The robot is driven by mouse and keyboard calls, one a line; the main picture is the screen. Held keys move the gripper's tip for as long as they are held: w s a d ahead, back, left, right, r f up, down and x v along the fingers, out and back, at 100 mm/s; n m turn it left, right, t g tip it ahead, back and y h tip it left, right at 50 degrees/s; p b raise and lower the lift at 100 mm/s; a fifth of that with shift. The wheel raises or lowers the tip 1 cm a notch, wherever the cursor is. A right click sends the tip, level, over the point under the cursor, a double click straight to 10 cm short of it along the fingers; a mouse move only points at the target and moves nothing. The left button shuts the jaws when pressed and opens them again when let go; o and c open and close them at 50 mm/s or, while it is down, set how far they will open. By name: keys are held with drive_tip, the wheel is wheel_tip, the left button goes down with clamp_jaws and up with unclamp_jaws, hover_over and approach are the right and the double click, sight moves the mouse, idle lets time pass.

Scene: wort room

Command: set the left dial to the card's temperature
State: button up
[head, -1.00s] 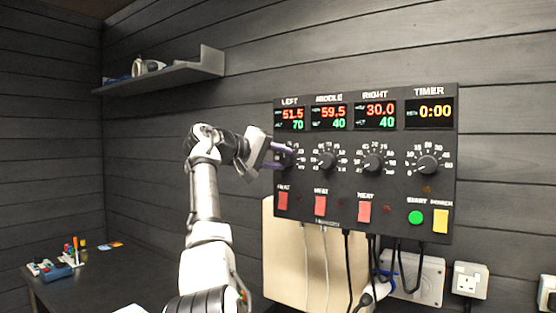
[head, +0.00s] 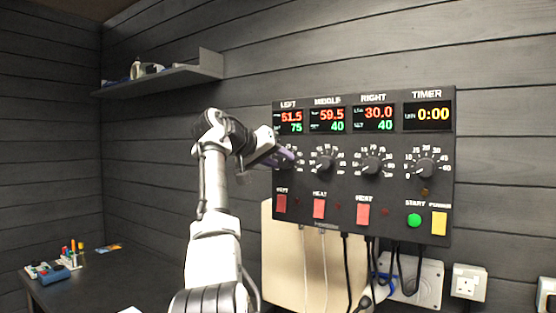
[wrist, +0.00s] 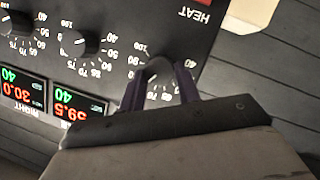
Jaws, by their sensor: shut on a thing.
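The left dial (wrist: 160,68) sits between the two purple fingers of my gripper (wrist: 159,88) in the wrist view, which shows the panel upside down. The left display (head: 289,119) reads about 51.5 in red and 75 in green. The control panel (head: 390,204) hangs on the dark wall. I cannot make out a card with a temperature.
The middle dial (head: 325,163), right dial (head: 371,162) and timer dial (head: 425,167) stand to the right. Red heat switches (head: 319,208) sit below. Cables hang under the panel. A dark table (head: 110,281) with small items is at left, below a wall shelf (head: 165,77).

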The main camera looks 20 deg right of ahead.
idle(0.3)
drive_tip(key=o, duration=1)
drive_tip(key=shift+d, duration=0.1)
drive_tip(key=b+v, duration=0.2)
drive_tip(key=v, duration=1.2)
drive_tip(key=shift+b, duration=0.35)
